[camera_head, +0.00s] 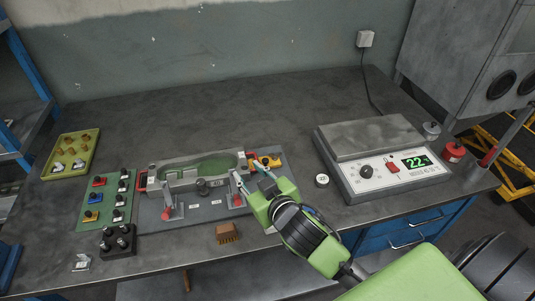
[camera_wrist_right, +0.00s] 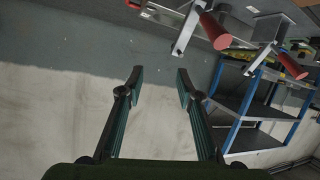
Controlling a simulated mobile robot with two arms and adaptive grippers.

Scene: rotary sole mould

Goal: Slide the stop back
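The sole mould (camera_head: 180,181) lies on a grey base plate (camera_head: 200,212), with a green sole-shaped cavity (camera_head: 212,166) on top. Small red (camera_head: 251,155) and yellow (camera_head: 267,161) parts sit at its right end; I cannot tell which of them is the stop. Two toggle clamps with red handles (camera_head: 168,213) (camera_head: 238,200) stand along the front. My right gripper (camera_head: 250,172) is at the mould's right end, partly hiding that area. In the right wrist view its two fingers (camera_wrist_right: 158,77) are apart with nothing between them. My left gripper is out of view.
A scale (camera_head: 375,165) stands to the right, with a small round weight (camera_head: 321,180) beside it. A green switch panel (camera_head: 107,201), yellow tray (camera_head: 72,153) and black knob block (camera_head: 118,241) are left. A brown brush (camera_head: 227,233) lies in front. The table behind the mould is clear.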

